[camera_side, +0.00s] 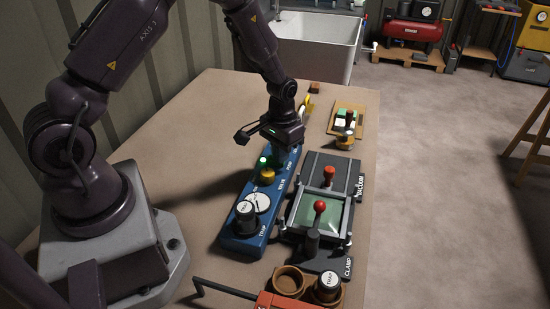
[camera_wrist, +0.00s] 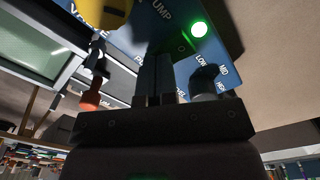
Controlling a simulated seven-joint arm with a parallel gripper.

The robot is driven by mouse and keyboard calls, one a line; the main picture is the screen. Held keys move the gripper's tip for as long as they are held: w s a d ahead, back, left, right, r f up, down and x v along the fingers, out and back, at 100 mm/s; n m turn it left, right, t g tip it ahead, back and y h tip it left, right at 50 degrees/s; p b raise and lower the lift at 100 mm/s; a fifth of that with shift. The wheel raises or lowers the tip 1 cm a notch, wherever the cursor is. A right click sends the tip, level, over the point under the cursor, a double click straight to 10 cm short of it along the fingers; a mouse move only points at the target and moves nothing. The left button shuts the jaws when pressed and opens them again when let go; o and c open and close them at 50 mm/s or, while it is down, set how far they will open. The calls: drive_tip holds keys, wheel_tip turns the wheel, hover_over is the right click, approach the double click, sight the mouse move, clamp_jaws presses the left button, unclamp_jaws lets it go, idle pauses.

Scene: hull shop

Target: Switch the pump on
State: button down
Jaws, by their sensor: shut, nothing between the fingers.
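The blue control panel (camera_side: 240,225) lies on the bench. A lamp (camera_side: 264,161) on it glows green; this lamp also shows lit in the wrist view (camera_wrist: 199,29), near lettering that reads "UMP". My gripper (camera_side: 279,160) is shut and empty, pointing down at the panel's far half, close beside the lamp. In the wrist view the closed fingers (camera_wrist: 154,72) hide part of the panel. The pump switch itself cannot be made out clearly. A yellow knob (camera_side: 267,175) sits just nearer than the lamp. A dark knob (camera_wrist: 207,80) stands by "LOW" and "MID" marks.
Right of the panel are the vacuum frame with a red-knobbed lever (camera_side: 329,174) and the clamp with another red-knobbed lever (camera_side: 319,206). A black knob (camera_side: 245,212) and a white dial (camera_side: 257,201) stand at the panel's near end. Bare bench lies left of the panel.

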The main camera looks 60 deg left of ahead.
drive_tip(key=shift+r, duration=3.5)
drive_tip(key=shift+s, duration=0.1)
drive_tip(key=s+d+r+m+t, duration=0.1)
drive_tip(key=s+d+r, duration=0.3)
drive_tip(key=s+r, duration=0.5)
drive_tip(key=s+d+r+m+t, duration=0.2)
drive_tip(key=s+d+r+t, duration=0.2)
drive_tip(key=s+r, duration=0.6)
wheel_tip(320, 180, up, 4)
drive_tip(key=shift+f+t, duration=0.2)
drive_tip(key=shift+t, duration=0.1)
